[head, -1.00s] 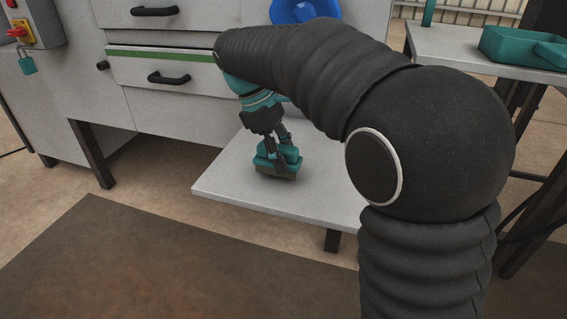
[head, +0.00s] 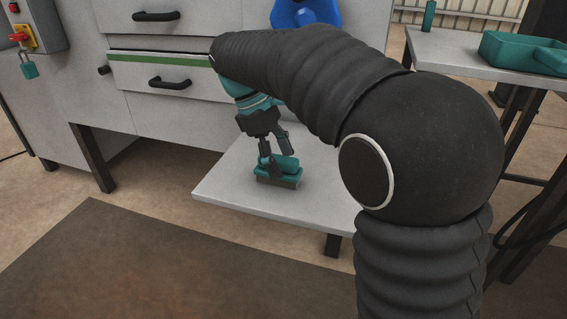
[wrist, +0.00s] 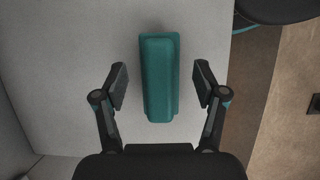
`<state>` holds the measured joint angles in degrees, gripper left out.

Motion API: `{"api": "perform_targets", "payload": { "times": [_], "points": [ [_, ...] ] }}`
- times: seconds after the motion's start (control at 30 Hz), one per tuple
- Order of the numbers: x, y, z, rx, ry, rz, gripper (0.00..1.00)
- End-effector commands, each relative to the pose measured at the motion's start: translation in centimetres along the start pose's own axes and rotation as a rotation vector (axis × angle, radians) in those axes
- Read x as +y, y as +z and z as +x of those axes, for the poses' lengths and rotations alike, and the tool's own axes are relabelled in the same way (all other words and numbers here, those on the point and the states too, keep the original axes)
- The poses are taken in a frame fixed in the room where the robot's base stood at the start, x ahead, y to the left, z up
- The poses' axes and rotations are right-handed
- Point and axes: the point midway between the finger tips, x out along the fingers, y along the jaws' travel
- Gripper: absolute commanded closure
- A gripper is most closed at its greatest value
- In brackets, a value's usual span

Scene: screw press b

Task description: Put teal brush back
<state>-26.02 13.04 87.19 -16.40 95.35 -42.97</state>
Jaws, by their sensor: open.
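The teal brush (head: 280,172) sits bristles down on the low grey table, near its front left part. In the wrist view the brush (wrist: 160,78) lies lengthwise between the two fingers, with a gap on each side. My gripper (head: 276,156) is open, just above and around the brush. In the wrist view my gripper (wrist: 161,88) is also open and empty, its fingers apart from the brush.
The low table (head: 225,192) is otherwise clear around the brush. Grey drawers with black handles (head: 170,83) stand behind it. A blue object (head: 306,12) is at the back. A teal tray (head: 515,52) rests on another table at right. A padlock (head: 29,68) hangs at left.

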Motion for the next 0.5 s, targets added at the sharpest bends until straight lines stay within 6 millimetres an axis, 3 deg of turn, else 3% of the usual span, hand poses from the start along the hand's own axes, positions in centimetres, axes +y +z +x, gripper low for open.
{"api": "perform_targets", "payload": {
  "times": [0.3,0.5],
  "points": [
    [0.1,0.0,-6.6,0.002,0.002,-0.001,0.29],
    [0.1,0.0,-9.1,0.000,0.000,0.000,0.29]
  ]
}}
